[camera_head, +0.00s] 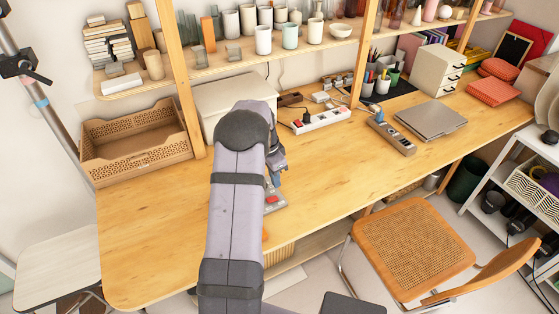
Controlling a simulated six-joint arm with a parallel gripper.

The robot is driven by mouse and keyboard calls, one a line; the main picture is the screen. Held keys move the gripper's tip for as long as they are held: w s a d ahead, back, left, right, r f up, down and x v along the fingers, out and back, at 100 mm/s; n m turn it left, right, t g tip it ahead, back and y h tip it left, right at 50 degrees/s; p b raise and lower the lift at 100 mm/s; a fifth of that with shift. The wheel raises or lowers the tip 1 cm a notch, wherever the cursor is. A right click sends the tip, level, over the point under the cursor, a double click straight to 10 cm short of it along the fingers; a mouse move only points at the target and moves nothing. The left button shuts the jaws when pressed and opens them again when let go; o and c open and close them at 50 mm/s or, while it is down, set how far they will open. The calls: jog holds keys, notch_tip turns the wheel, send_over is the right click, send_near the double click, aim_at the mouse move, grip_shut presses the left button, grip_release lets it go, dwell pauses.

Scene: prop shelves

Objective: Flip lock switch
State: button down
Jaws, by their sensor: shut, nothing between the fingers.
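A small grey switch box (276,201) with red parts on top lies on the wooden desk, just right of my arm. My arm covers its left side, so I cannot tell the position of its lock switch. My gripper (273,184) points down over the box, close above or touching it; I cannot tell which. Its fingers look shut and hold nothing. Part of the gripper is hidden behind my arm.
A white power strip (322,120) and a grey power strip with a blue plug (392,136) lie farther back. A closed laptop (430,119) is at right. A cardboard basket (135,140) stands at left. The front left desk (150,235) is clear.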

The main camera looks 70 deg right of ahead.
notch_tip(320, 180, up, 8)
jog(key=s+d+b, duration=0.1)
jog(key=b, duration=0.1)
jog(key=shift+f, duration=0.15)
jog(key=shift+s+d, duration=0.1)
dwell(0.3)
